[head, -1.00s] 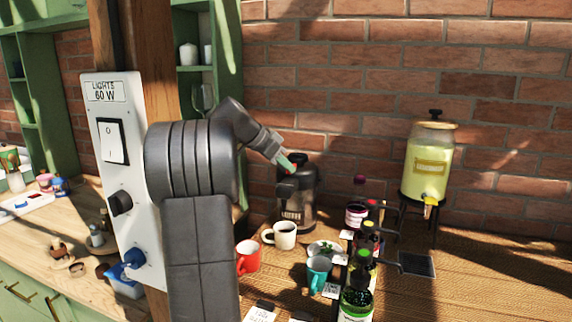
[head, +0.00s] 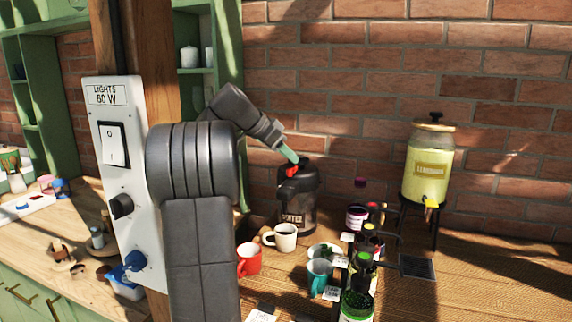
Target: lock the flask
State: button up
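The flask (head: 296,208) is a dark grey pump flask with a black lid and a side handle, standing upright at the back of the wooden table near the brick wall. A small red piece (head: 292,171) sits on top of its lid. My gripper (head: 292,157), with pale green fingers, comes down from the upper left to just above the red piece. The fingertips look very close to it, but I cannot tell whether they touch. The fingers overlap in this view, so their opening is hidden.
A white mug (head: 285,238), a red mug (head: 249,259) and a teal mug (head: 319,275) stand in front of the flask. Several dark bottles (head: 358,293) stand to their right. A lemonade dispenser (head: 429,165) is on a stand at right. A switch panel (head: 123,180) is at left.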

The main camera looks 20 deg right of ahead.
aim_at(290, 169)
notch_tip(290, 169, up, 6)
jog(key=shift+p, duration=0.35)
jog(key=shift+f, duration=0.1)
notch_tip(290, 169, down, 10)
jog(key=shift+r+b, duration=0.15)
jog(key=shift+b, duration=0.5)
jog(key=shift+n, duration=0.3)
